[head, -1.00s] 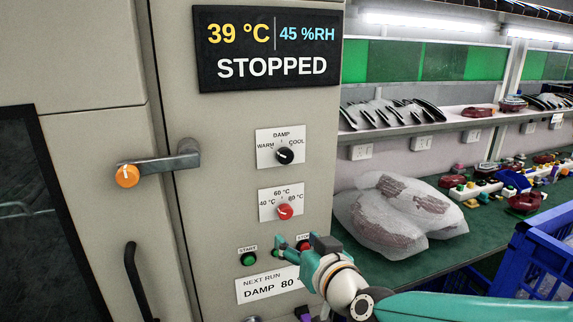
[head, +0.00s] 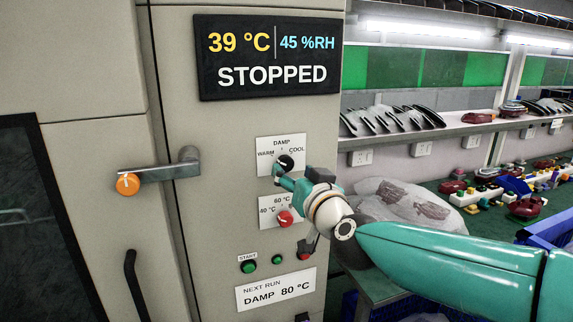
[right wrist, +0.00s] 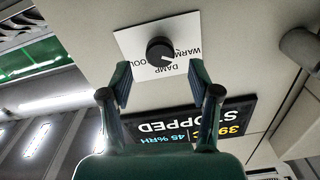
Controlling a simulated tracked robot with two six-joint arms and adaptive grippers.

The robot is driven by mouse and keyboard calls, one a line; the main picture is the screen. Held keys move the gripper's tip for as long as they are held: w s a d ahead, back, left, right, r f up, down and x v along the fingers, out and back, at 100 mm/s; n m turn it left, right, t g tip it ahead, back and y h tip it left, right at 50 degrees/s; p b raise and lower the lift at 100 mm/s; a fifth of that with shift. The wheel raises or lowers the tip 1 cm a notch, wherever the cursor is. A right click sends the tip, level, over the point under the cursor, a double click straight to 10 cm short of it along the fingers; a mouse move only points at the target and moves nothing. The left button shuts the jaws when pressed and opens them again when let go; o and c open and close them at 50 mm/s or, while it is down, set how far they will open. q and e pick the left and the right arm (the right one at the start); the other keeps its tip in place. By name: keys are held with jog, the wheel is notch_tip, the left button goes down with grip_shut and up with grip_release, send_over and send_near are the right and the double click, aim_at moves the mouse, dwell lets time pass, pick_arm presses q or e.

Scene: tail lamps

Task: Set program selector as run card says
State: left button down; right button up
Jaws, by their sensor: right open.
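The program selector is a black knob (head: 285,163) on a white plate marked WARM, DAMP and COOL. I cannot tell for sure which word the line points at. The run card (head: 276,289) below reads NEXT RUN, DAMP 80 °C. My right gripper (head: 281,178) is just below and in front of the black knob. In the right wrist view its fingers (right wrist: 161,82) are apart and empty, with the knob ahead between them. My left gripper is not in view.
A red temperature knob (head: 285,218) sits just below the gripper, its plate partly hidden. A green START button (head: 249,266) and a red button (head: 304,252) are lower. The display (head: 268,57) reads STOPPED. A door handle (head: 160,172) stands out at left.

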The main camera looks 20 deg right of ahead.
aim_at(287, 166)
jog(key=shift+w+p, duration=0.35)
jog(key=shift+w, duration=2)
jog(key=c, duration=1)
jog(key=shift+a, duration=0.2)
jog(key=shift+c, duration=0.8)
jog(key=shift+d, duration=0.1)
